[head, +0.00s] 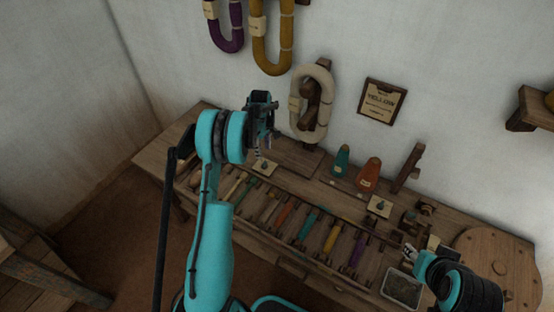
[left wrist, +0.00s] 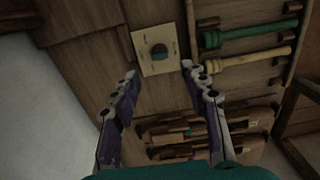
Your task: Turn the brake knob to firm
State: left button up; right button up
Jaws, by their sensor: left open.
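A small dark knob on a pale square plate (left wrist: 158,52) is in the left wrist view, just beyond my left fingertips. In the head view a knob on a pale plate (head: 264,167) sits on the bench's left part, below my left gripper (head: 262,147). A second knob on a pale plate (head: 379,206) sits farther right. I cannot read which one is the brake knob, nor its setting. My left gripper (left wrist: 159,68) is open and empty, its fingers apart on either side of the near knob's plate, not touching the knob. My right gripper (head: 410,252) is over the bench's right part.
Several coloured bobbins (head: 308,224) lie in a rack along the bench front. A teal cone (head: 341,160) and an orange cone (head: 369,174) stand behind. Yarn hanks (head: 313,105) hang on the wall. A grey tray (head: 402,288) is near my right arm.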

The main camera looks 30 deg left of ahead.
aim_at(264, 163)
pick_arm(q)
jog(key=shift+f, duration=0.65)
notch_tip(264, 163, down, 7)
jog(key=b, duration=0.2)
jog(key=shift+r+b, duration=0.15)
jog(key=shift+b, duration=0.2)
grip_shut()
